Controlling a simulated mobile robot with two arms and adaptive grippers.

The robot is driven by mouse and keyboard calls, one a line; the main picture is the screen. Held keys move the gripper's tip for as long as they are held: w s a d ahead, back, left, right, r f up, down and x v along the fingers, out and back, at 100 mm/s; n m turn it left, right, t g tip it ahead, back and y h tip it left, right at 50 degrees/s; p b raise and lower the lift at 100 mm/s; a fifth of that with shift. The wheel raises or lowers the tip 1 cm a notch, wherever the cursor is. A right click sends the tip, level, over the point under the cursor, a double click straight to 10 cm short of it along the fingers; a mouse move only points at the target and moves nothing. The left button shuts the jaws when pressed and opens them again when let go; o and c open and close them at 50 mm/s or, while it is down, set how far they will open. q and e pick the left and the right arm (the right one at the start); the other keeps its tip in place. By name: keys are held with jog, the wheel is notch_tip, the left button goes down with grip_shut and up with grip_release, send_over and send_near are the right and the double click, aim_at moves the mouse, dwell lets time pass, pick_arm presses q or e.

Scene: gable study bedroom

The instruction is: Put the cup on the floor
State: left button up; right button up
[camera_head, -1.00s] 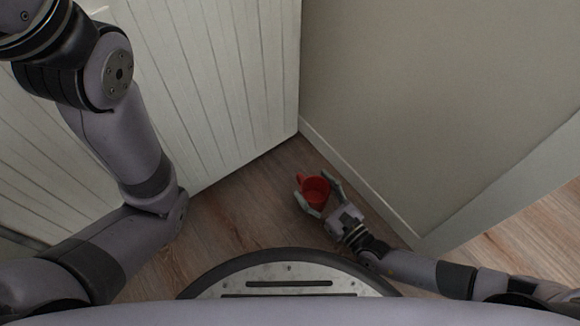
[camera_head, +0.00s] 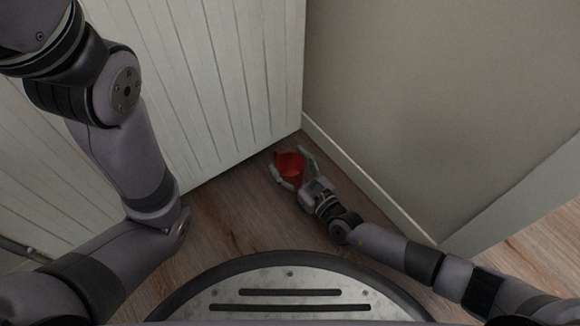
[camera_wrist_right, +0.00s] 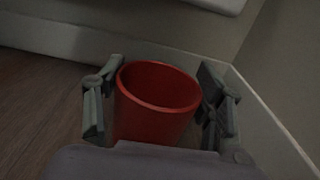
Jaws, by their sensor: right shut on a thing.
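The red cup (camera_head: 291,167) is in my right gripper (camera_head: 292,170), low over the wooden floor (camera_head: 235,215) near the corner of the panelled front and the wall. In the right wrist view the cup (camera_wrist_right: 155,105) stands between the two fingers of the gripper (camera_wrist_right: 158,100), its open rim facing up and tilted a little toward the camera. The right gripper is shut on the cup. I cannot tell whether the cup's base touches the floor. My left arm reaches up the left side of the head view, but its gripper is outside the frame.
A white panelled front (camera_head: 215,85) stands at the left and back. A beige wall (camera_head: 420,90) with a white baseboard (camera_head: 365,180) runs close along the right of the cup. Bare floor lies between the panelled front and my base.

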jog(key=shift+r, duration=0.15)
jog(key=o, duration=1.7)
jog(key=shift+f, duration=0.2)
jog(key=shift+o, duration=0.2)
jog(key=shift+s+d+r, duration=0.1)
jog(key=shift+r, duration=0.1)
jog(key=p+v, duration=0.4)
jog(key=v, duration=0.6)
jog(key=shift+s+d+p, duration=0.2)
jog(key=shift+s+p, duration=0.05)
jog(key=shift+p, duration=0.1)
jog(key=shift+s+d, duration=0.35)
jog(key=shift+s, duration=0.15)
